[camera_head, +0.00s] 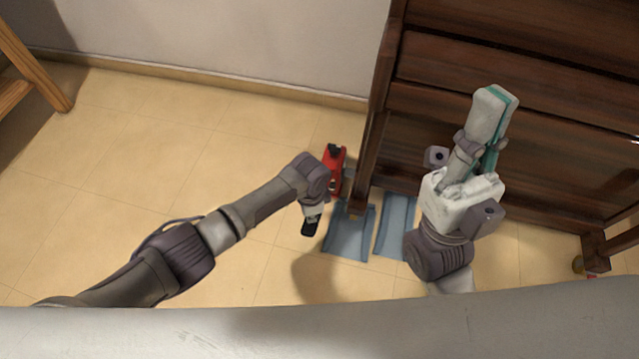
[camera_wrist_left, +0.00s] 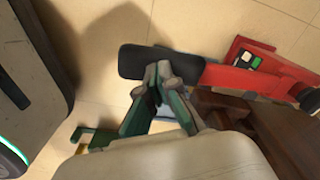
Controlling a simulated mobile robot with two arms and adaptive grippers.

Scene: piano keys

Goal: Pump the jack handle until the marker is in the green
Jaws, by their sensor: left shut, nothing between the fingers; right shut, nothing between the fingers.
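The red jack (camera_head: 335,160) stands on the floor by the piano's left leg. In the left wrist view its red lever (camera_wrist_left: 232,79) ends in a black handle grip (camera_wrist_left: 132,62). That grip (camera_head: 309,228) also shows below my left wrist in the head view. A small gauge (camera_wrist_left: 247,59) with green, white and dark patches is on the jack; I cannot tell where the marker stands. My left gripper (camera_wrist_left: 157,76) is shut and empty, its fingertips over the black grip; contact is unclear. My right gripper (camera_head: 494,108) is shut and empty, raised before the piano.
The dark wooden piano (camera_head: 420,100) fills the right side. Two blue-grey pieces (camera_head: 349,235) (camera_head: 392,228) lie on the floor near its leg. A wooden furniture leg (camera_head: 35,72) stands at the far left. The tiled floor (camera_head: 150,150) between is clear.

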